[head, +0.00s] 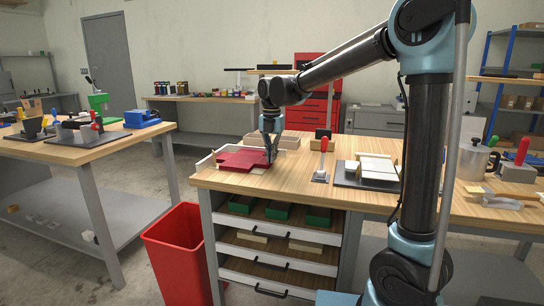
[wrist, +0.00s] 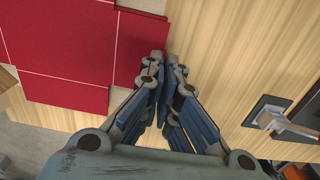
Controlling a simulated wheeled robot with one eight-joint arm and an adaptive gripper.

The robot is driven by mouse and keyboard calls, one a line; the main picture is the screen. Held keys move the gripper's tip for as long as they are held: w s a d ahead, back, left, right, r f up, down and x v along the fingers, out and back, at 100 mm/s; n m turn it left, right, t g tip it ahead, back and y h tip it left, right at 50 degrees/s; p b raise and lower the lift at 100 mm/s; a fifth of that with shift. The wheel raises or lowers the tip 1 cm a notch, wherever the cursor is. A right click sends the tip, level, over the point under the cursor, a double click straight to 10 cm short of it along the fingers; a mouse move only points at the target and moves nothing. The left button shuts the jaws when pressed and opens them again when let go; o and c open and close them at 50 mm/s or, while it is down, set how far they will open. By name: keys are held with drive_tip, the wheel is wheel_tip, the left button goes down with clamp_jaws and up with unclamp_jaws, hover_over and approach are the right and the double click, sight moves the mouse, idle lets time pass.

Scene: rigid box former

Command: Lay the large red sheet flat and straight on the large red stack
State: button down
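The large red sheet (head: 242,158) is a cross-shaped blank with pale crease lines. It lies roughly level above the left end of the wooden bench and fills the upper left of the wrist view (wrist: 65,45). My gripper (head: 270,161) is at the sheet's right edge, pointing down. In the wrist view my gripper's fingertips (wrist: 167,60) are close together at the edge of the sheet's narrow right flap, and they look shut on it. The exact contact is hidden by the fingers. I cannot tell a separate red stack from the sheet.
A pale low-walled tray (head: 206,161) shows beside the sheet. A red-handled tool on a dark base (head: 321,160) and a dark plate with pale blocks (head: 373,171) stand to the right. A red bin (head: 180,255) stands below the bench. Bare wood (head: 295,168) lies right of my gripper.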

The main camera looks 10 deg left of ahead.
drive_tip(key=shift+f, duration=0.1)
drive_tip(key=c, duration=1.7)
unclamp_jaws()
